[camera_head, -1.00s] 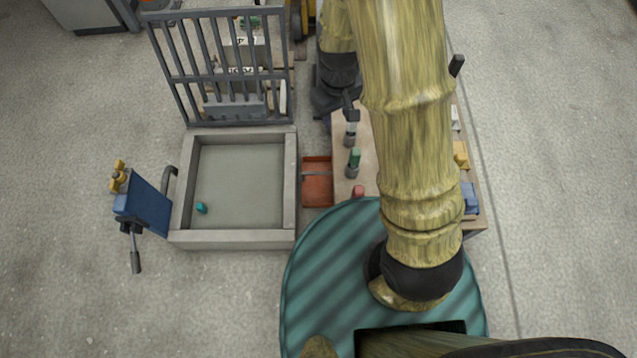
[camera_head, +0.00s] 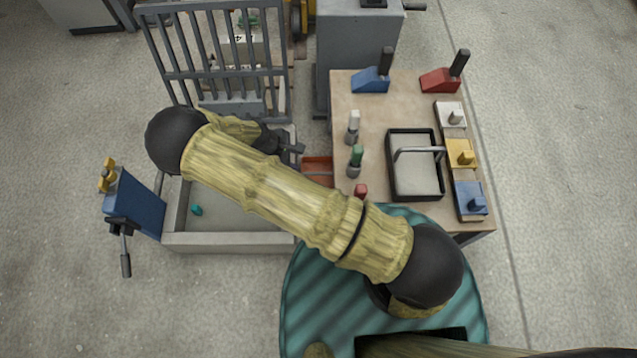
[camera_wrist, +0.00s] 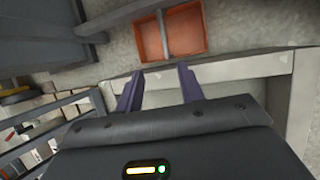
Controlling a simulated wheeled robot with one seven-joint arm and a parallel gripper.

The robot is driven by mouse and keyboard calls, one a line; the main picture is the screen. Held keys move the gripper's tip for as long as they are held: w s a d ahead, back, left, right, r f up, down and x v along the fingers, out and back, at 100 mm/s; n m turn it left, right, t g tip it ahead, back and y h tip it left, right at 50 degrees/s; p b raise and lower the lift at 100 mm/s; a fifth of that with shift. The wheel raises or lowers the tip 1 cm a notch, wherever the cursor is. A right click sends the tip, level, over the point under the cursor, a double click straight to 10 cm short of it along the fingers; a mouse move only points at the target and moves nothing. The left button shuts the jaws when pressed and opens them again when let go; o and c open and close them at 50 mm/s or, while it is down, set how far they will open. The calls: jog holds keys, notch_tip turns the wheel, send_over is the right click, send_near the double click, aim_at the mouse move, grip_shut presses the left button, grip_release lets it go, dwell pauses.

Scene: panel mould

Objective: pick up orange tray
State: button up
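The orange tray (camera_head: 318,167) is a small open box with a bar across it. In the head view it sits between the grey mould frame and the wooden table, partly hidden by my arm. In the wrist view the orange tray (camera_wrist: 152,38) shows ahead of the fingertips, with its bar running across the middle. My gripper (camera_wrist: 160,72) is open and empty, its two dark fingers apart, over the mould's edge and short of the tray. In the head view my gripper (camera_head: 298,149) is near the tray's upper left side.
The grey mould frame (camera_head: 230,243) holds a small teal piece (camera_head: 196,210). A barred grid (camera_head: 215,75) stands upright behind it. The wooden table (camera_head: 385,110) at right carries a black tray (camera_head: 415,185), coloured blocks and handled tools. A blue panel (camera_head: 140,210) stands at left.

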jog(key=shift+w+d, duration=0.1)
jog(key=b, duration=0.7)
send_over(317, 173)
jog(key=a, duration=0.3)
jog(key=f, duration=1.1)
jog(key=shift+s+d, duration=0.1)
jog(key=shift+s, duration=0.15)
jog(key=shift+f, duration=0.1)
jog(key=b+x, duration=0.4)
jog(key=x, duration=0.1)
jog(key=shift+s+d+f, duration=0.1)
jog(key=shift+s+d, duration=0.1)
jog(key=shift+s, duration=0.1)
grip_shut()
